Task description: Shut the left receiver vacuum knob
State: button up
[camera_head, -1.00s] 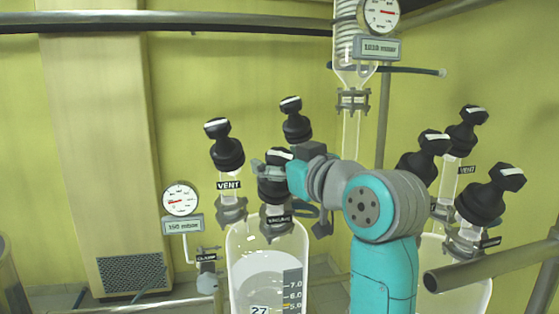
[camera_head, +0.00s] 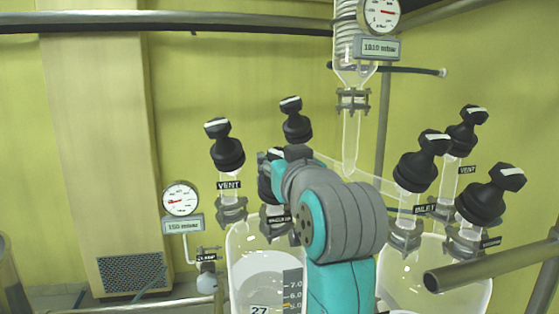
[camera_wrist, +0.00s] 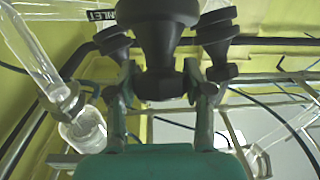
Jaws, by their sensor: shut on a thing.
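The left receiver's vacuum knob (camera_head: 265,187) is black and stands on the front neck of the left glass receiver (camera_head: 240,262), above a partly covered label. My gripper (camera_head: 270,162) is shut on this knob; my wrist and arm hide much of it from the right. In the wrist view the black knob (camera_wrist: 165,50) sits between the two fingers of my gripper (camera_wrist: 163,80). How far the knob is turned cannot be told.
The vent knob (camera_head: 225,145) stands close on the left and another black knob (camera_head: 295,120) behind. The right receiver's knobs (camera_head: 422,162) stand right of my arm. A gauge (camera_head: 180,198) is at left; a metal rail (camera_head: 490,262) crosses front right.

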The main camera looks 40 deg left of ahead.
aim_at(279, 152)
jog(key=m+t+h, duration=0.2)
jog(key=m+h, duration=0.1)
jog(key=m+t+h, duration=0.2)
jog(key=m+h, duration=0.1)
jog(key=m, duration=0.1)
jog(key=shift+s+a+m, duration=0.15)
jog(key=shift+m, duration=0.15)
jog(key=m+t+h, duration=0.1)
jog(key=m+h, duration=0.4)
jog(key=shift+m+h, duration=0.4)
jog(key=m+h, duration=0.2)
jog(key=m+g+h, duration=0.1)
jog(key=m+h, duration=0.2)
jog(key=shift+g, duration=0.3)
jog(key=m+g+h, duration=0.3)
jog(key=m, duration=0.1)
jog(key=shift+m+g+h, duration=0.3)
jog(key=shift+m+h, duration=0.1)
jog(key=o, duration=1.2)
jog(key=shift+c, duration=0.2)
notch_tip(279, 152, up, 10)
